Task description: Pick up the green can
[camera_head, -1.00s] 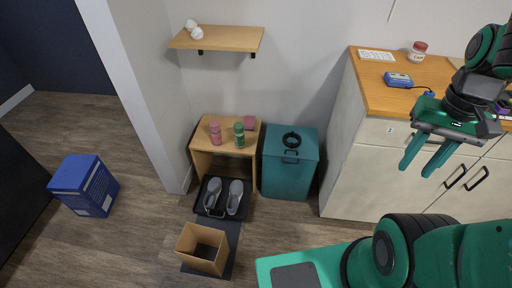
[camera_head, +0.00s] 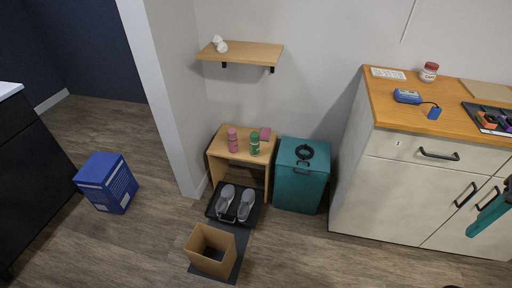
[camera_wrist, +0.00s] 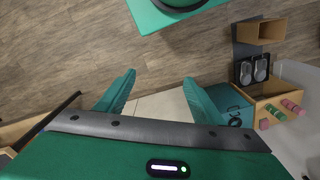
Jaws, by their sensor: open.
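The green can (camera_head: 254,143) stands upright on the small wooden side table (camera_head: 230,155), to the right of a pink can (camera_head: 232,140). The green can also shows at the right of the wrist view (camera_wrist: 276,113), small and far off. My gripper (camera_wrist: 158,88) is open and empty, its two teal fingers spread apart. In the head view only a teal finger (camera_head: 490,214) of it shows at the right edge, in front of the cabinet and well away from the can.
A teal bin (camera_head: 300,184) with a black coil stands right of the side table. Grey shoes on a tray (camera_head: 214,205) and an open cardboard box (camera_head: 193,254) lie in front. A white cabinet (camera_head: 400,190) stands right, a blue box (camera_head: 106,183) left.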

